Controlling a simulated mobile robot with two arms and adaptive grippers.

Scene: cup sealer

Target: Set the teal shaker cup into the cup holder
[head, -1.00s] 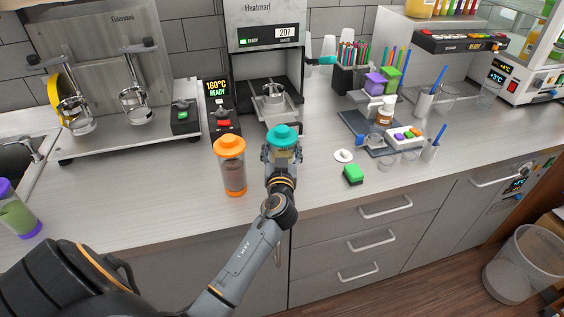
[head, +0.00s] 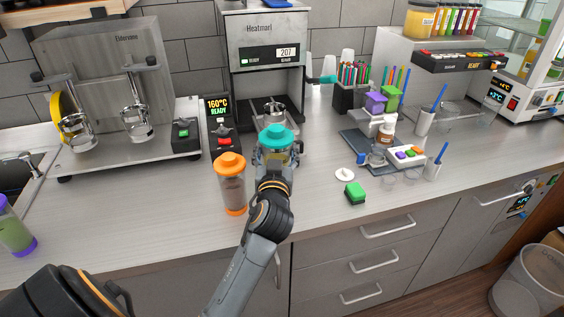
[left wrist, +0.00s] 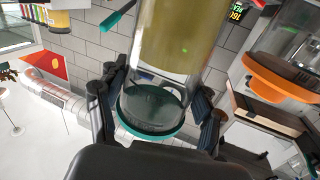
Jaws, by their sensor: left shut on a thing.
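The teal shaker cup (head: 277,137) is upright in my left gripper (head: 275,160), just in front of the sealing machine. The cup has a teal lid, a clear body and yellowish contents. In the left wrist view, the fingers (left wrist: 158,100) are closed around the clear body of the shaker cup (left wrist: 172,45), near a teal end. The metal cup holder (head: 268,108) is inside the bay of the sealer (head: 262,42), behind the cup. Its lower part is partly hidden by the cup and lid. My right gripper is not in view.
An orange-lidded shaker (head: 231,185) stands close to the left of my gripper. A black control box (head: 222,136) is beside the sealer.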

